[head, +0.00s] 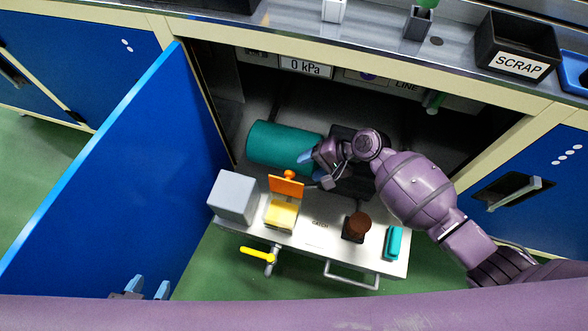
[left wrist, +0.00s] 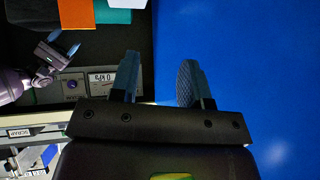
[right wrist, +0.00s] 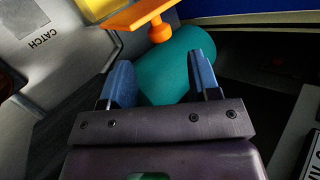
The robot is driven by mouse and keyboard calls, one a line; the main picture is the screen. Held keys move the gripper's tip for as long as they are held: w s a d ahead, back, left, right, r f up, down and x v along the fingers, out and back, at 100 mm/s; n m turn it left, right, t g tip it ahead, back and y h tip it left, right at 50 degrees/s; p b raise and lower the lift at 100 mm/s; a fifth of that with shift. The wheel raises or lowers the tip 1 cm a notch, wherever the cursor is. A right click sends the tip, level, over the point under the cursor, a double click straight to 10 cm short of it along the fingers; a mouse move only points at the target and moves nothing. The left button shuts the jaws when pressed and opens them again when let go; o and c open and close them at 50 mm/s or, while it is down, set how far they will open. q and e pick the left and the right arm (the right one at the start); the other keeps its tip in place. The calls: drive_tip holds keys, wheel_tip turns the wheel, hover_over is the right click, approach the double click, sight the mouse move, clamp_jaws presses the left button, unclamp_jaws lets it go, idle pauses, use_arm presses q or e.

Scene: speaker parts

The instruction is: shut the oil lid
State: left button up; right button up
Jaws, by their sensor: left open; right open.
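The oil lid is most likely the orange flap (head: 286,186) with a round orange knob (head: 289,174). It stands raised at the back of a yellow box (head: 281,215) on the pale tray. In the right wrist view the orange flap (right wrist: 138,15) and knob (right wrist: 160,32) lie beyond the fingertips. My right gripper (head: 315,171) is open and empty, just right of the flap and apart from it, by the teal cylinder (head: 282,144). My left gripper (head: 148,287) is open and empty, low in front of the blue door; its fingers show in the left wrist view (left wrist: 158,78).
The open blue door (head: 130,170) stands at the left. On the tray (head: 318,232) are a grey block (head: 234,197), a brown knob (head: 358,226) and a teal piece (head: 394,242). A yellow handle (head: 257,254) juts from its front. A SCRAP bin (head: 515,50) sits on the counter.

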sight(293, 173)
use_arm(q)
drive_tip(key=shift+w+d+r+m+t+b, duration=0.15)
drive_tip(key=shift+w+d+m+b, duration=0.05)
drive_tip(key=shift+w+b, duration=0.25)
drive_tip(key=shift+w+d+r+m+t+b, duration=0.15)
drive_tip(key=shift+w+m+b, duration=0.05)
drive_tip(key=shift+w+b, duration=0.2)
use_arm(e)
drive_tip(key=x, duration=0.6)
drive_tip(key=shift+a+f, duration=0.15)
drive_tip(key=shift+f, duration=0.05)
use_arm(q)
drive_tip(key=shift+s, duration=0.1)
use_arm(e)
drive_tip(key=shift+c, duration=0.3)
use_arm(q)
drive_tip(key=shift+f, duration=0.15)
use_arm(e)
clamp_jaws()
